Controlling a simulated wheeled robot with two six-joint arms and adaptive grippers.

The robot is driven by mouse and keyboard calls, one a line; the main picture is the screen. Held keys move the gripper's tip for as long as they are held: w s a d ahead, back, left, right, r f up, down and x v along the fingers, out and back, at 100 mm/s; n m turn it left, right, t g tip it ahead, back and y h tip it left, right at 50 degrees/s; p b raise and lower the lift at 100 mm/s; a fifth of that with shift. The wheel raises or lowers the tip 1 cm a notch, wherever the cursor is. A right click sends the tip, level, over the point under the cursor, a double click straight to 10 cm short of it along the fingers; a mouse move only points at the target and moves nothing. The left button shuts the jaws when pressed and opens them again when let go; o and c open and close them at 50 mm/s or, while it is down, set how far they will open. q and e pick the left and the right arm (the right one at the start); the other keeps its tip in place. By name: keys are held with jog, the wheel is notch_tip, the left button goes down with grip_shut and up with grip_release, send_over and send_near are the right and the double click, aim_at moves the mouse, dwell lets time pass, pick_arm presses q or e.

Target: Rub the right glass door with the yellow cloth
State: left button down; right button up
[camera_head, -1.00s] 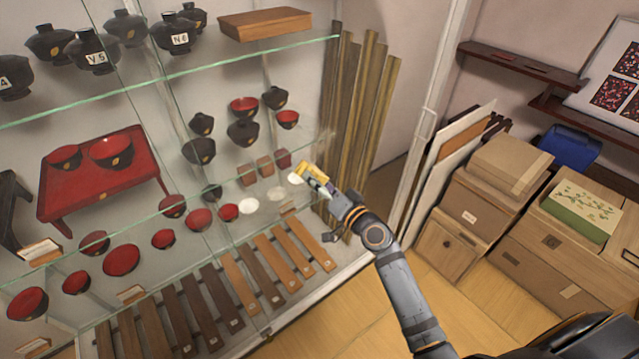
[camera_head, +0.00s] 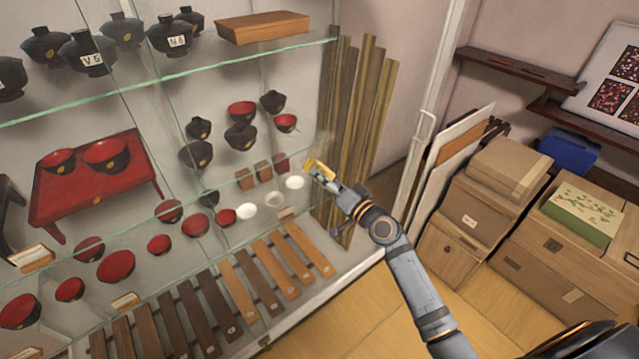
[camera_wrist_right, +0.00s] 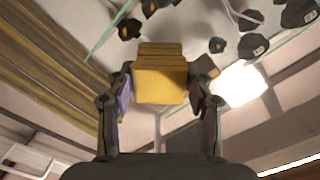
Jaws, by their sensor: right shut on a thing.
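The yellow cloth (camera_head: 320,167) is a small folded pad. It also shows in the right wrist view (camera_wrist_right: 161,84), between my two fingers. My right gripper (camera_head: 326,175) is shut on it and holds it up at the right part of the glass front of the display cabinet. The right glass door (camera_head: 290,150) is clear, and its outline is hard to make out. A faint hazy patch shows on the glass by the cloth. I cannot tell whether the cloth touches the glass. My left gripper is out of view.
Behind the glass, shelves hold black lidded bowls (camera_head: 172,36), red bowls and a red table (camera_head: 95,180). Wooden poles (camera_head: 352,120) stand at the cabinet's right end. Cardboard boxes (camera_head: 480,205) stand on the floor at right. Bare floor shows in front of the cabinet.

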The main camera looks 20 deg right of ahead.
jog(key=shift+w+d+b, duration=0.2)
jog(key=shift+d+b, duration=0.25)
jog(key=shift+w+d+b, duration=0.35)
jog(key=shift+d+b, duration=0.1)
jog(key=shift+d, duration=0.35)
jog(key=shift+w+d, duration=0.15)
jog(key=shift+d, duration=0.2)
